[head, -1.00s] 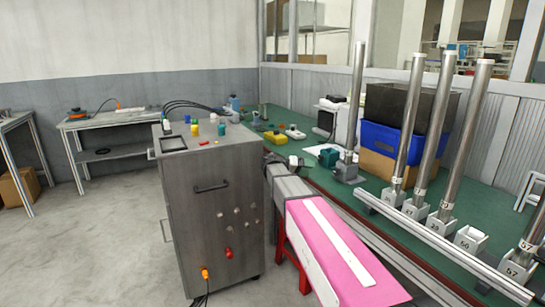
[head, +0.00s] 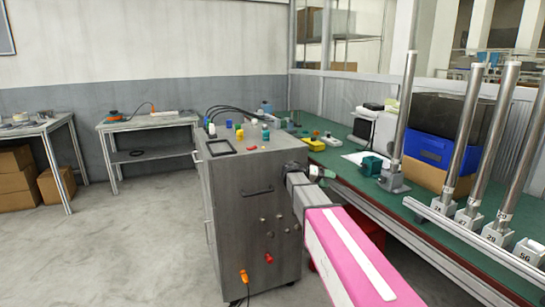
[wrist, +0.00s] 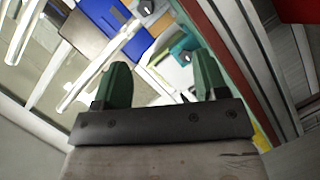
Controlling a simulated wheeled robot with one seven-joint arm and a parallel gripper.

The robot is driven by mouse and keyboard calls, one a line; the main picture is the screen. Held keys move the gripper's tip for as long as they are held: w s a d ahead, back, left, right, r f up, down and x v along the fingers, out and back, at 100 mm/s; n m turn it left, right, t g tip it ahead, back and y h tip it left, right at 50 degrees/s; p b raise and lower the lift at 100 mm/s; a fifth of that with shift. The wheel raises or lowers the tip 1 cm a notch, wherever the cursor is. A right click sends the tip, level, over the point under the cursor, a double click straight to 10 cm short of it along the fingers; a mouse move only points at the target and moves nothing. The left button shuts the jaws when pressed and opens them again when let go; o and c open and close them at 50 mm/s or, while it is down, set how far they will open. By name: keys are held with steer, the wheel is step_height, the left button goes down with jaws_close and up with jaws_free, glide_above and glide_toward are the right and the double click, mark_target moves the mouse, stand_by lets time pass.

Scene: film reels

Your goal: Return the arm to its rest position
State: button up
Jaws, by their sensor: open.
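My arm (head: 340,255), pink with a white strip and a grey end section, reaches from the bottom of the head view up toward the grey metal cabinet (head: 250,205). My gripper (head: 323,173) is at its far end, beside the cabinet's right upper edge and near the green bench top. I cannot tell whether it touches the cabinet. In the wrist view my gripper (wrist: 162,62) shows two green fingers spread well apart, with nothing held between them.
The green workbench (head: 345,183) runs along the right, with upright metal tubes (head: 463,135) in numbered holders and a blue bin (head: 428,146). Small bottles and coloured parts stand on the cabinet. A side table (head: 150,120) stands behind.

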steer(key=s+a+f+n+y, duration=0.2)
steer(key=s+f+y, duration=0.5)
steer(key=s+f, duration=0.4)
steer(key=s+a+f+n+y, duration=0.3)
steer(key=s+f+y, duration=0.5)
steer(key=s+f, duration=0.4)
steer(key=s, duration=0.4)
steer(key=shift+s+f+g, duration=0.25)
steer(key=shift+s+g, duration=0.15)
